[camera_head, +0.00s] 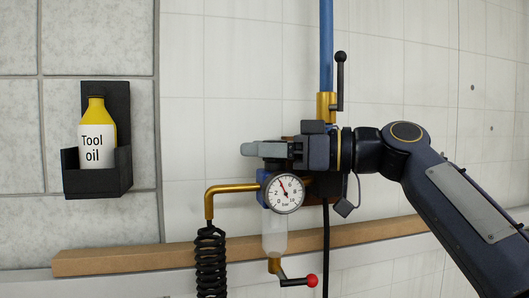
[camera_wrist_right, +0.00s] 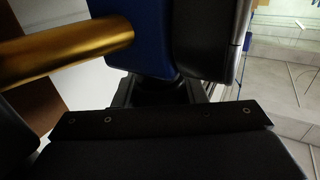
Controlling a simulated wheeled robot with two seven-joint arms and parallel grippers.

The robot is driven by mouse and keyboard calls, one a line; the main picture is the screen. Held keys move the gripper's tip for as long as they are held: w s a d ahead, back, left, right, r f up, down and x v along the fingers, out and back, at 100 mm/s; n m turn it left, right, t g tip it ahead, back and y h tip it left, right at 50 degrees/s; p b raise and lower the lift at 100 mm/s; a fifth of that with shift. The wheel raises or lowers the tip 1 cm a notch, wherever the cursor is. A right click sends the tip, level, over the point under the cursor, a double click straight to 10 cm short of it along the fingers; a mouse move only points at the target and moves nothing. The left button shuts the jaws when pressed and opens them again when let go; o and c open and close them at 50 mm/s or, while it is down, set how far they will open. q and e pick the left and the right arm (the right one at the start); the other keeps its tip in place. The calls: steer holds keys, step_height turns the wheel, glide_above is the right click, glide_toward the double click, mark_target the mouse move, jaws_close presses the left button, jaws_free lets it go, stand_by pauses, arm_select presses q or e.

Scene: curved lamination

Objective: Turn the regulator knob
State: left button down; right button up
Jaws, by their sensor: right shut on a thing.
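The regulator's blue body (camera_head: 263,188) hangs on the wall behind a round pressure gauge (camera_head: 284,193), whose red needle points up and slightly left. My right gripper (camera_head: 262,149) reaches in from the right, just above the gauge, and is shut on the regulator knob. In the right wrist view the blue body (camera_wrist_right: 150,35) and a gold pipe (camera_wrist_right: 70,48) are close beside the dark gripper parts. I cannot make out the knob's edge there. My left gripper is not in view.
A blue pipe with a gold valve and black lever (camera_head: 340,80) rises above the gripper. A coiled black hose (camera_head: 210,260) hangs left. A red-tipped lever (camera_head: 312,281) sits below the clear bowl (camera_head: 274,235). A tool oil bottle (camera_head: 97,140) stands in a black holder.

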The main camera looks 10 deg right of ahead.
steer(key=o, duration=1)
steer(key=shift+d, duration=0.1)
steer(key=shift+b+v, duration=1.1)
steer(key=shift+v, duration=2.75)
